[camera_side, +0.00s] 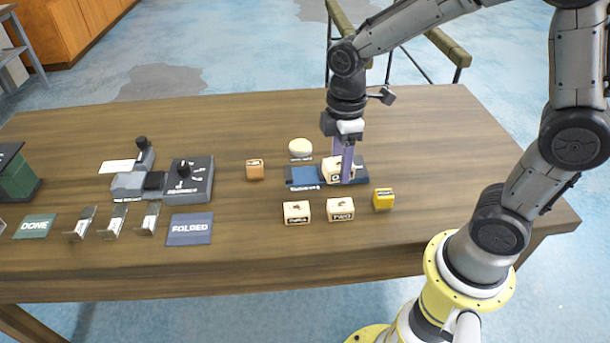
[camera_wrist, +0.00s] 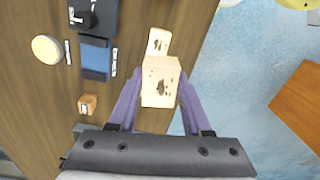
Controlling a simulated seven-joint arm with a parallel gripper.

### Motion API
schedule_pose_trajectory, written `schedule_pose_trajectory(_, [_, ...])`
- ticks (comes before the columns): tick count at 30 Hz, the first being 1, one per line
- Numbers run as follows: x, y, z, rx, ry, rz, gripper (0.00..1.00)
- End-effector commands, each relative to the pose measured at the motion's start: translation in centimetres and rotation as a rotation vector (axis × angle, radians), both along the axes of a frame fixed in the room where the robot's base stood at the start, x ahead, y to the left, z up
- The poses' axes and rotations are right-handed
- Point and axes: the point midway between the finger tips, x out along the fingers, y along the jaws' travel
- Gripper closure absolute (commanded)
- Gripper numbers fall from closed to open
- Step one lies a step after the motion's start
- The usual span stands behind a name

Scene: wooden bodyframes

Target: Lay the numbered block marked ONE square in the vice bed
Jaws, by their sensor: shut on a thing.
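My gripper (camera_side: 343,162) is shut on a pale wooden block (camera_side: 336,172) with dark markings too small to read surely. In the wrist view the held block (camera_wrist: 160,85) sits between the purple fingers of my gripper (camera_wrist: 160,98). The vice bed (camera_side: 304,178) is a dark base with a blue face. In the side view the held block covers part of its right half. In the wrist view the vice bed (camera_wrist: 96,62) lies left of the held block, apart from it in the picture.
Two pale blocks stand nearer the table's front edge, one unclear (camera_side: 297,212) and one marked TWO (camera_side: 340,210). A yellow cube (camera_side: 383,199), an orange cube (camera_side: 254,169) and a cream disc (camera_side: 300,147) surround the vice. A grey switch box (camera_side: 200,188) stands left.

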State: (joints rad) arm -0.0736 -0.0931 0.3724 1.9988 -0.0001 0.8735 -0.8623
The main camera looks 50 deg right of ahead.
Motion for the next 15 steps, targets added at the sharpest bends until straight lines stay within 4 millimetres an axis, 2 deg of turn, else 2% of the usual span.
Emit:
schedule_pose_trajectory(1, [-0.1, -1.4, 0.1, 0.001, -0.002, -0.032, 1.00])
schedule_pose_trajectory(3, [-0.2, -2.8, 0.2, 0.001, -0.005, -0.072, 1.00])
schedule_pose_trajectory(6, [-0.3, -4.1, 0.4, 0.000, -0.008, -0.120, 1.00])
schedule_pose_trajectory(11, [0.3, -5.0, 0.1, 0.000, -0.008, -0.150, 1.00])
schedule_pose_trajectory(15, [2.8, -5.3, -1.1, 0.000, -0.006, -0.152, 1.00])
